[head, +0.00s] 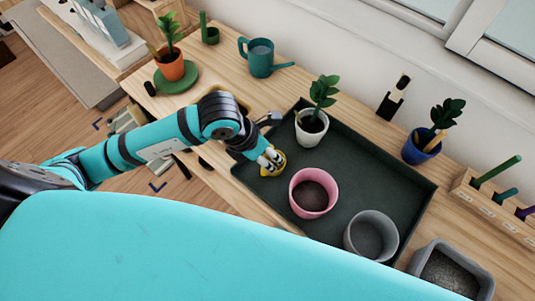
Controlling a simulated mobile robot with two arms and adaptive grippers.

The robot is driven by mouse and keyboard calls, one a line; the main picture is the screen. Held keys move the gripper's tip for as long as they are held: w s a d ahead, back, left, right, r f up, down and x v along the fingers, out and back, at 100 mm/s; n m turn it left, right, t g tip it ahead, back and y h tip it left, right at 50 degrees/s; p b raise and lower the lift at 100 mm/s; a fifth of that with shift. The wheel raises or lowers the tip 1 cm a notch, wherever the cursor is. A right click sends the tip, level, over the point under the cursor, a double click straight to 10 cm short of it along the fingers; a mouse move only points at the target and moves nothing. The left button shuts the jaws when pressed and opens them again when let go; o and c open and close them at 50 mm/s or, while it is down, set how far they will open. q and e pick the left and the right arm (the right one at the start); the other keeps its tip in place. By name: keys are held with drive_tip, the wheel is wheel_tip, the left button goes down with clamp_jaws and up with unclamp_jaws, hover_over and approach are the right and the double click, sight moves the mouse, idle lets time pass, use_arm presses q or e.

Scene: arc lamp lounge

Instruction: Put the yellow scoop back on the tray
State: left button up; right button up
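The yellow scoop (280,166) shows as a small yellow patch at the left part of the dark tray (352,150). My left gripper (270,158) is right at the scoop, with its pale fingertips over it and hiding most of it. I cannot tell whether the fingers are closed on the scoop, or whether the scoop touches the tray floor. My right gripper is not in view.
On the tray stand a white pot with a plant (311,128), a pink pot (313,192) and a grey pot (371,236). A teal watering can (261,58) is behind. A blue pot (421,147), a wooden rack (495,207) and a grey tub (452,272) are to the right.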

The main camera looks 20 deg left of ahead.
use_arm(q)
drive_tip(key=shift+o, duration=0.7)
drive_tip(key=shift+r, duration=0.1)
drive_tip(key=shift+r+p, duration=0.3)
drive_tip(key=shift+p, duration=0.05)
drive_tip(key=b+v, duration=0.1)
drive_tip(key=v, duration=1)
drive_tip(key=shift+s+a+r, duration=0.2)
drive_tip(key=shift+r, duration=0.1)
